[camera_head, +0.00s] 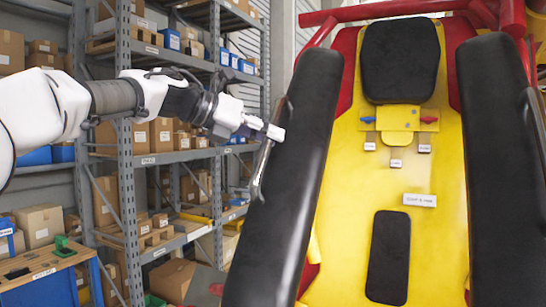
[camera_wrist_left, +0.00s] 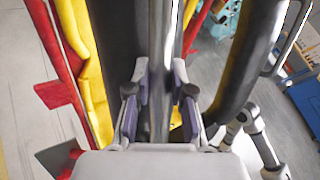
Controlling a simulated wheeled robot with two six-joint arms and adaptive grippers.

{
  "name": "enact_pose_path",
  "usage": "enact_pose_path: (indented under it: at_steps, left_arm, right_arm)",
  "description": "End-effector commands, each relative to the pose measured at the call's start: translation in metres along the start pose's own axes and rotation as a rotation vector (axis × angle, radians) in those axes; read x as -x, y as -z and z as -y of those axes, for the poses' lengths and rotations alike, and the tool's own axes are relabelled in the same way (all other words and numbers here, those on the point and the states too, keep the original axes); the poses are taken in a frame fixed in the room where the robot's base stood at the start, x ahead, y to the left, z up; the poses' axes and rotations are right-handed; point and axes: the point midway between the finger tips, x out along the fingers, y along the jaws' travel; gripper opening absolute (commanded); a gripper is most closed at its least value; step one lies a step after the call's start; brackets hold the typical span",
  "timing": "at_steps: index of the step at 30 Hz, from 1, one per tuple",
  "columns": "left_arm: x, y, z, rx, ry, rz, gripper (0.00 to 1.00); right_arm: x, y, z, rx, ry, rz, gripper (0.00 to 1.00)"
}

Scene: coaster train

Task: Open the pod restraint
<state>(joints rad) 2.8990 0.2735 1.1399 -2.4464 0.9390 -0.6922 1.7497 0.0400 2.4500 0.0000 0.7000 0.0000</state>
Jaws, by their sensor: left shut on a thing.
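The pod is a yellow seat (camera_head: 345,215) with a black headrest (camera_head: 400,60). The restraint's long black padded bars lie along both sides of it: the left bar (camera_head: 300,140) and the right bar (camera_head: 492,150). A thin metal handle (camera_head: 259,172) runs along the outer side of the left bar. My left gripper (camera_head: 272,131) is shut on this handle near its upper part. In the left wrist view, the handle (camera_wrist_left: 159,70) passes between the two fingers of my left gripper (camera_wrist_left: 160,92). My right gripper does not show.
Metal shelves (camera_head: 123,150) with cardboard boxes stand behind my left arm. A workbench with a blue frame (camera_head: 45,275) is at the lower left. The right bar has a similar handle (camera_head: 537,125) at the picture's edge. Small labels and a black pad (camera_head: 388,258) are on the seat.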

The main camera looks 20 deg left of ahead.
Motion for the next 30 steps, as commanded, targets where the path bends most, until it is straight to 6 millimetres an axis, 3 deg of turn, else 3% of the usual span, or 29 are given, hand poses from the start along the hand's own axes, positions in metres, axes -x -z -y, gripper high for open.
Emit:
enact_pose_path:
  at_steps: [3,13,14,16,30]
  left_arm:
    - [0.0077,-0.0087,0.0066,0.018,-0.010,-0.033,0.00]
    - [0.0090,-0.0081,0.0075,0.031,-0.013,-0.051,0.00]
    - [0.0089,-0.0079,0.0075,0.032,-0.013,-0.051,0.25]
    - [0.0088,-0.0080,0.0074,0.032,-0.013,-0.051,0.47]
    - [0.0089,-0.0087,0.0070,0.030,-0.013,-0.046,0.47]
  right_arm:
    - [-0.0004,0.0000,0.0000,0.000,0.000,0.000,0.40]
    - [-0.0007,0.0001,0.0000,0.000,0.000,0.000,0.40]
    - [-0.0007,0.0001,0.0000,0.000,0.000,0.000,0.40]
    - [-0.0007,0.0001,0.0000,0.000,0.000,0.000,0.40]
    - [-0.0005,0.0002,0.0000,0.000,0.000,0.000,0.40]
